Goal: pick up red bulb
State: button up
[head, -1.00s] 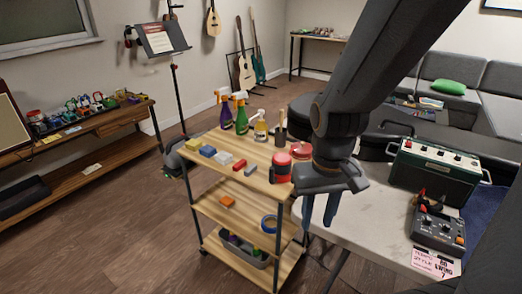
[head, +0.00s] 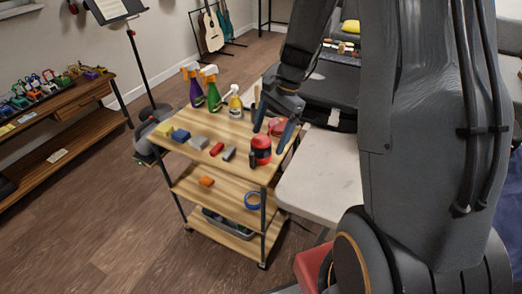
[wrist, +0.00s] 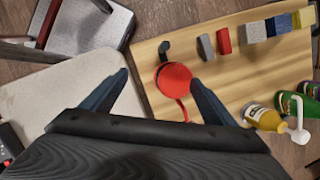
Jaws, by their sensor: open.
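A red, round-topped object with a dark band (head: 261,151) stands at the near right corner of the wooden cart top; it looks like the red bulb. It also shows in the wrist view (wrist: 174,77), seen from above, between and beyond my fingertips. My gripper (head: 267,141) is open over that corner, its fingers pointing down toward the object. In the wrist view my gripper (wrist: 160,78) has wide-apart fingers with nothing held. A second red part behind is partly hidden by a finger in the head view.
The cart top (head: 190,152) also holds small coloured blocks, a red block (head: 217,148) and several spray bottles (head: 213,90). A small black item (wrist: 164,50) stands close beside the red object. A pale table (head: 320,180) adjoins the cart's right side.

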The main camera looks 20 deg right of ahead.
aim_at(267, 137)
jog(key=w+m, duration=0.1)
jog(key=w+d+f+m, duration=0.1)
jog(key=w+m+y, duration=0.1)
jog(key=shift+w+d+f+p, duration=0.25)
jog(key=shift+d+f+p, duration=0.05)
jog(key=shift+d+p, duration=0.1)
jog(key=shift+w+f+m, duration=0.15)
jog(key=shift+m, duration=0.15)
jog(key=shift+p+x, duration=0.35)
jog(key=shift+x, duration=0.85)
jog(key=shift+s+p+x, duration=0.15)
jog(key=shift+p+x, duration=0.35)
jog(key=shift+x, duration=0.8)
jog(key=shift+s+p+x, duration=0.15)
jog(key=shift+p+x, duration=0.3)
jog(key=shift+x, duration=0.9)
jog(key=shift+a, duration=0.1)
jog(key=c, duration=1.3)
